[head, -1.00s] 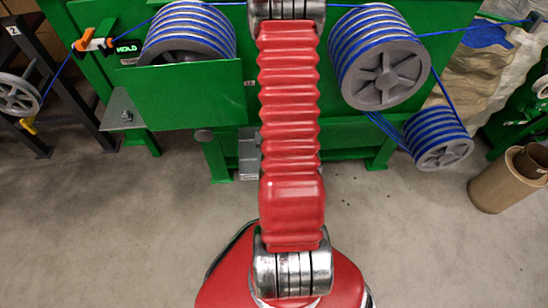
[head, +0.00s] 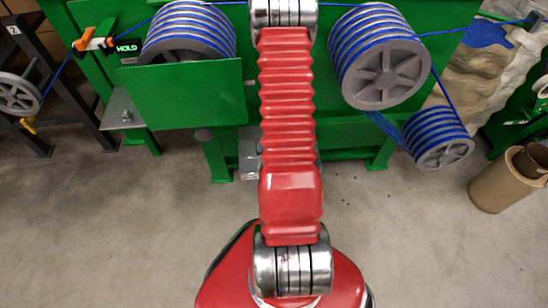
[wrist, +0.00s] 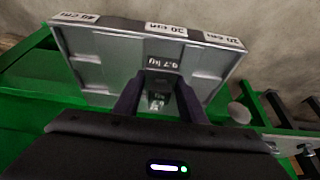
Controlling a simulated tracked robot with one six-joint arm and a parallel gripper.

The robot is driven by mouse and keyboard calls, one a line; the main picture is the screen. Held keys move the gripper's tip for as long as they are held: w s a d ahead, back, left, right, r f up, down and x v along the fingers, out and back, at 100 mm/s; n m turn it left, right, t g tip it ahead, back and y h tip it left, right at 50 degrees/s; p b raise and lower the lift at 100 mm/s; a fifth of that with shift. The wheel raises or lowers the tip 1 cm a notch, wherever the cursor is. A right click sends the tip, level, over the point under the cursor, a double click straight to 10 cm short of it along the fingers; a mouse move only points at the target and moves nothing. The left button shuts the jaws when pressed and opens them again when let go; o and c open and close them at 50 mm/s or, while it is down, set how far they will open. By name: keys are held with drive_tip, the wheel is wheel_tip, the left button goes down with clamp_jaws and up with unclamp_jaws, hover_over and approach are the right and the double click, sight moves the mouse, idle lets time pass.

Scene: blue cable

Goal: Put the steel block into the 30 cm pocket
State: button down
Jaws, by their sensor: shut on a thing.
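In the wrist view, the grey tray (wrist: 95,45) has several pockets along its far rim, labelled 40 cm, 30 cm (wrist: 166,29) and 20 cm from left to right. My gripper (wrist: 160,88) has its two dark fingers shut on the steel block (wrist: 163,66), a small grey piece with a 0.7-type weight label. The block lines up with the middle, 30 cm part of the tray. I cannot tell whether it is inside the pocket or above it. In the head view my gripper is hidden behind my red arm.
A green machine frame (head: 200,95) fills the back. Blue cable winds on grey drums (head: 378,62) at left and right. An orange clamp (head: 92,40) and HOLD sign stand at upper left. A cardboard tube (head: 505,180) stands at right. The foreground floor is clear.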

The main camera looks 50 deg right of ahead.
drive_tip(key=shift+f, duration=1.35)
drive_tip(key=shift+f, duration=0.65)
drive_tip(key=c, duration=1.2)
unclamp_jaws()
drive_tip(key=shift+o, duration=0.4)
drive_tip(key=shift+r, duration=0.85)
drive_tip(key=v, duration=1.1)
drive_tip(key=shift+s+a+r, duration=0.15)
drive_tip(key=shift+s+r, duration=0.1)
